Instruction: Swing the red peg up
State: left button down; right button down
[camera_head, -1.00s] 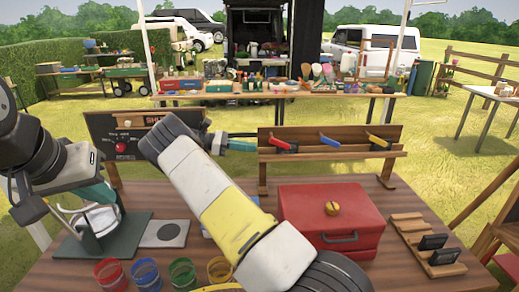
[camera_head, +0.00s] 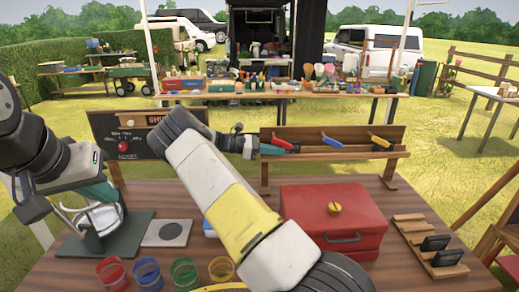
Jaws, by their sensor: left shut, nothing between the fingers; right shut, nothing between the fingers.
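A wooden rack (camera_head: 350,134) stands at the back of the table and carries three tilted pegs. The red peg (camera_head: 282,143) is leftmost, sloping down to the right to a dark end.
A red box (camera_head: 350,240) with a yellow knob stands in front of the rack. A wooden holder (camera_head: 432,246) with black pieces is to its right. Several coloured glass jars (camera_head: 147,275) line the front left. A chalkboard (camera_head: 135,145) stands at the back left.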

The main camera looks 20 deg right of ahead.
jog(key=h, duration=0.1)
jog(key=d+g+h, duration=0.1)
jog(key=h, duration=0.1)
jog(key=shift+s+r, duration=0.1)
jog(key=shift+r, duration=0.1)
dwell(0.3)
jog(key=v, duration=0.7)
jog(key=shift+a, duration=0.45)
